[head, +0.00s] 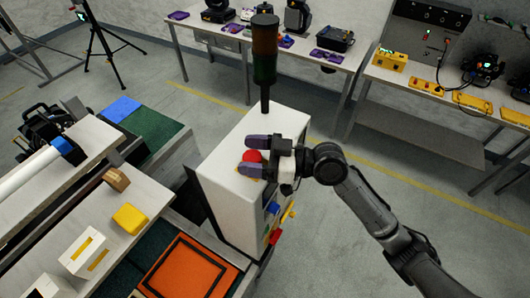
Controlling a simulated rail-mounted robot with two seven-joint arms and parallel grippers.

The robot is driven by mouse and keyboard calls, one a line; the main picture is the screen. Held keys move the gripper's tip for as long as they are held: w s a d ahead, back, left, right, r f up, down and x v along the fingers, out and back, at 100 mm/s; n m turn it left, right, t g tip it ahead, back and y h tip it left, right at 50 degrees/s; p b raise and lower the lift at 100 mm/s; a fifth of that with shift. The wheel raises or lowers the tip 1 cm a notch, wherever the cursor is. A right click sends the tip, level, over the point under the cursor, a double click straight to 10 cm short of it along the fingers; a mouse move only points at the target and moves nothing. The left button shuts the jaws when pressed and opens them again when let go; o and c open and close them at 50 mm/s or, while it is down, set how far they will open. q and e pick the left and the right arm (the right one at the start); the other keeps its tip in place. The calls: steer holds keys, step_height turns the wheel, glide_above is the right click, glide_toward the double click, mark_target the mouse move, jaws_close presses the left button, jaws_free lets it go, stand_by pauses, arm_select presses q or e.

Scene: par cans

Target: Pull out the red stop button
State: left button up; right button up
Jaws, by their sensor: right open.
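The red stop button (252,156) sits on the top of a white control box (234,196), with a bit of yellow showing at its base. My right gripper (249,156) is at the button, its arm coming in from the right. Its two dark purple fingers are spread apart, one beyond the button and one in front of it. The button shows between the fingers. I cannot tell whether either finger touches it. My left gripper is not in view.
A dark signal tower (264,62) rises from the back of the control box. Coloured switches show on the box's side. A bench (70,208) with a yellow block (130,218) and an orange panel (184,270) lie at left. Tables with equipment stand behind, across open floor.

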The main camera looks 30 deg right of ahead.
steer(key=b+v, duration=0.5)
steer(key=v, duration=0.9)
steer(key=shift+a, duration=0.1)
stand_by(0.3)
